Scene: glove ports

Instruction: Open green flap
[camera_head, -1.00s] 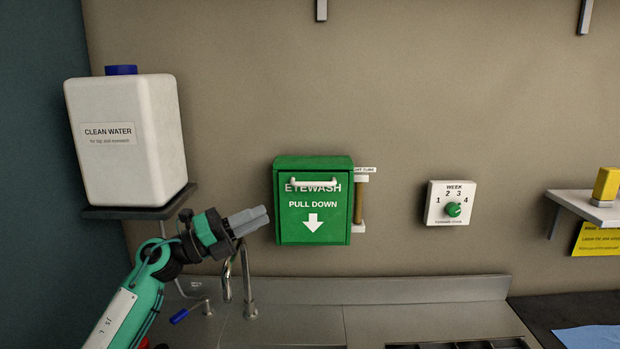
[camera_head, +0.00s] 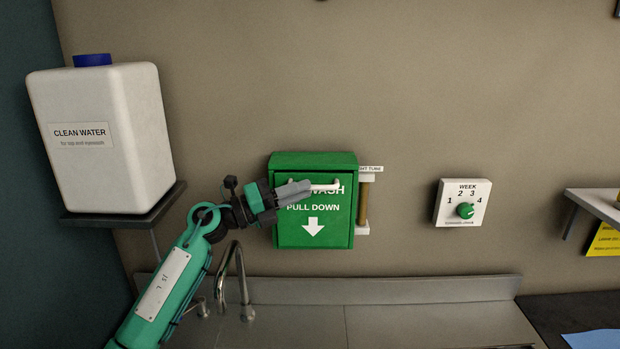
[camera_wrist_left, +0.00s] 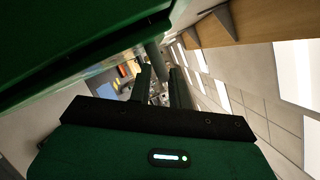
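The green flap (camera_head: 314,224) is the front of the eyewash box on the wall, marked "PULL DOWN" with a white down arrow. It is shut and upright. Its white bar handle (camera_head: 328,187) runs across the upper part. My left gripper (camera_head: 306,187) overlaps the handle's left end and hides part of the lettering. In the left wrist view its two fingers (camera_wrist_left: 160,78) stand apart, with a greyish bar (camera_wrist_left: 154,54) near their tips and a dark green surface at upper left. Whether they touch the handle is unclear. My right gripper is not in view.
A clean water tank (camera_head: 103,140) stands on a shelf at left. A tap (camera_head: 241,280) rises below my left arm. The wall between is bare.

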